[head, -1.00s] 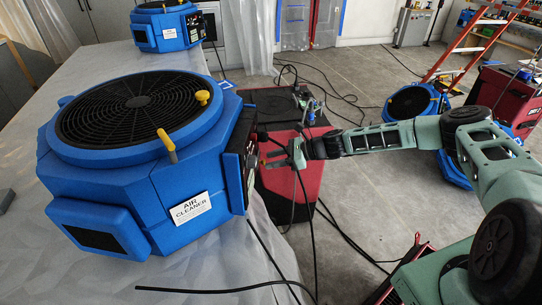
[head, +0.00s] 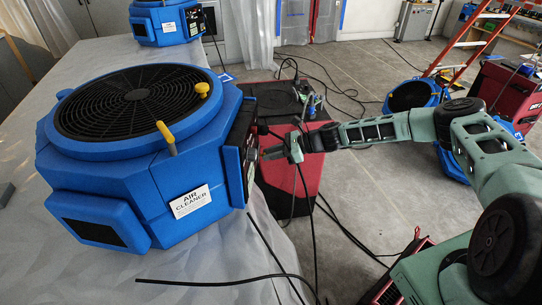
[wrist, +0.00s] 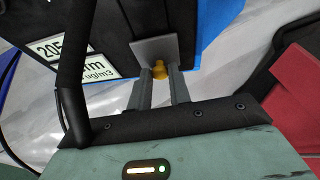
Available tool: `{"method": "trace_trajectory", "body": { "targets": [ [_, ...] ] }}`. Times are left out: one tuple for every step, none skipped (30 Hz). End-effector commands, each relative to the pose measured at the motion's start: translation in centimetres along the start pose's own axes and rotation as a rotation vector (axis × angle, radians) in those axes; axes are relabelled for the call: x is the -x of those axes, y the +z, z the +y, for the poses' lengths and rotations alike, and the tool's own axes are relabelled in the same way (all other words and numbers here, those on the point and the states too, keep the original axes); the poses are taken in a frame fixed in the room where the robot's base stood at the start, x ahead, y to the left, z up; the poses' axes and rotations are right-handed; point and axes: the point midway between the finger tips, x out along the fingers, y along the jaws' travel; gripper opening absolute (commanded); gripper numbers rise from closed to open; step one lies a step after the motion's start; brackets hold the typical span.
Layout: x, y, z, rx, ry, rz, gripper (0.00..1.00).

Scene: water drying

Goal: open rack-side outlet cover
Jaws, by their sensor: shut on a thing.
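The blue air cleaner (head: 110,160) stands on the cloth-covered table, its black control panel (head: 236,150) facing right. In the wrist view, a square grey plate (wrist: 153,47) with a yellow knob (wrist: 159,70) sits at the lower edge of the black panel (wrist: 108,20). The plate looks like the outlet cover, standing out from the panel; its hinge is not clear. My gripper (wrist: 160,78) is shut on the yellow knob. In the head view, my gripper (head: 280,151) is just right of the panel; plate and knob are too small to make out there.
A red and black machine (head: 292,180) stands on the floor behind my gripper. Black cables hang below the gripper and lie over the table edge and floor. A second blue unit (head: 167,22) is at the back. A red ladder (head: 470,50) stands at right.

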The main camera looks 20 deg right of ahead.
Motion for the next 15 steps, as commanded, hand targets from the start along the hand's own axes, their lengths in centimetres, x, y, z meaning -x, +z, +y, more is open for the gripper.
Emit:
{"method": "trace_trajectory", "body": {
  "targets": [
    [-0.1, -0.5, -0.2, 0.011, 0.016, 0.002, 0.00],
    [-0.1, -0.6, -0.3, 0.017, 0.030, 0.002, 0.00],
    [-0.1, -0.7, -0.3, 0.025, 0.048, 0.003, 0.00],
    [-0.1, -0.7, -0.5, 0.031, 0.063, 0.003, 0.00],
    [-0.1, -0.8, -0.6, 0.040, 0.079, 0.003, 0.00],
    [-0.1, -0.9, -0.7, 0.051, 0.106, 0.003, 0.00],
    [0.0, -1.0, -0.8, 0.059, 0.125, 0.003, 0.00],
    [0.0, -1.0, -0.9, 0.069, 0.146, 0.004, 0.00],
    [0.0, -1.1, -1.1, 0.081, 0.175, 0.004, 0.00],
    [0.1, -1.1, -1.2, 0.091, 0.197, 0.004, 0.00],
    [0.1, -1.2, -1.4, 0.101, 0.221, 0.005, 0.00],
    [0.1, -1.2, -1.5, 0.114, 0.252, 0.004, 0.00],
    [0.1, -1.2, -1.6, 0.125, 0.276, 0.004, 0.00],
    [0.1, -1.3, -1.8, 0.135, 0.300, 0.005, 0.00],
    [0.2, -1.2, -2.0, 0.148, 0.331, 0.004, 0.00]
  ]
}}
